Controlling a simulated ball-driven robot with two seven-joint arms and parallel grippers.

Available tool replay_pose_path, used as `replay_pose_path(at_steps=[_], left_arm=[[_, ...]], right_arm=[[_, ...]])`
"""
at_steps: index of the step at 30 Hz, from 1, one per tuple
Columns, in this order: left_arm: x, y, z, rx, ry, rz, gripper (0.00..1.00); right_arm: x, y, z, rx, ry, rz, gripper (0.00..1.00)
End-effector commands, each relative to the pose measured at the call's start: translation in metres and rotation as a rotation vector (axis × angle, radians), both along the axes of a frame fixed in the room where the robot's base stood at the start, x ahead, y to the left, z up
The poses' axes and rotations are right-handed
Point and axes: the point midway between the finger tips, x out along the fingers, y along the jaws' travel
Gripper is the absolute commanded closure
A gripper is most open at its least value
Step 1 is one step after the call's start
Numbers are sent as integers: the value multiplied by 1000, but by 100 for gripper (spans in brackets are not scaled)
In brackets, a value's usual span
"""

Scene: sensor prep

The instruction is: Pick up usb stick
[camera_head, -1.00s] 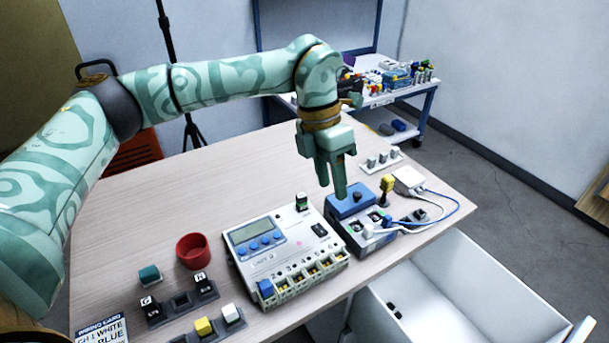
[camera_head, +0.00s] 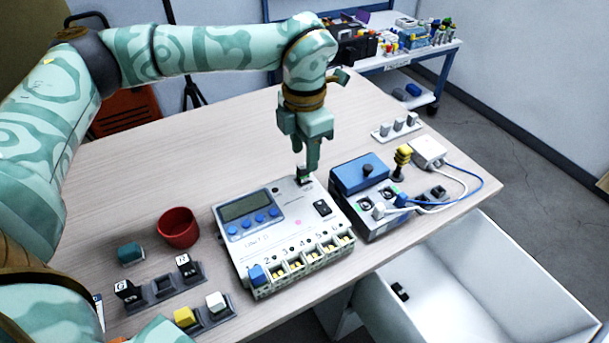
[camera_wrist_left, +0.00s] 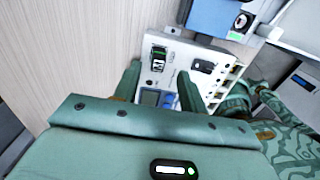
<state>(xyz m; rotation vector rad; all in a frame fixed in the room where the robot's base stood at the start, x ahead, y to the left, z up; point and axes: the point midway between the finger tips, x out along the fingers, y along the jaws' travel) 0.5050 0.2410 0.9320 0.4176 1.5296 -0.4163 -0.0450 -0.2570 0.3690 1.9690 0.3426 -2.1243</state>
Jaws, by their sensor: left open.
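A small upright dark block with a white mark (camera_head: 304,176) stands at the far end of the white unit with a display (camera_head: 262,258). My left gripper (camera_head: 311,164) is just above and beside this block, pointing down. In the wrist view the left gripper (camera_wrist_left: 160,88) has its two fingers apart with nothing held, and the block lies just beyond the fingertips.
A blue-topped box (camera_head: 359,172) with cables stands right of the unit. A red cup (camera_head: 178,228) and several keyed blocks are at the left. An open white drawer (camera_head: 470,265) at the right holds a small dark object (camera_head: 400,291). The back left table is clear.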

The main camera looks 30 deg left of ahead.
Motion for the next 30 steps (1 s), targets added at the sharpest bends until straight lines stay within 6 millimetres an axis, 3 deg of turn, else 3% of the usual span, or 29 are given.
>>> replay_pose_path(at_steps=[8, 15, 20, 30], left_arm=[[-1, 3, -48, 0, 7, 0, 58], [-1, 3, -47, 0, 0, 0, 58], [-1, 3, -47, 0, 0, 0, 100], [-1, 3, -46, 0, 0, 0, 100]], right_arm=[[-10, 6, -22, 7, 26, -3, 100], [-8, 9, -22, 11, 22, -4, 100], [-8, 8, -22, 10, 22, -3, 100], [-8, 4, -21, 6, 21, -1, 100]])
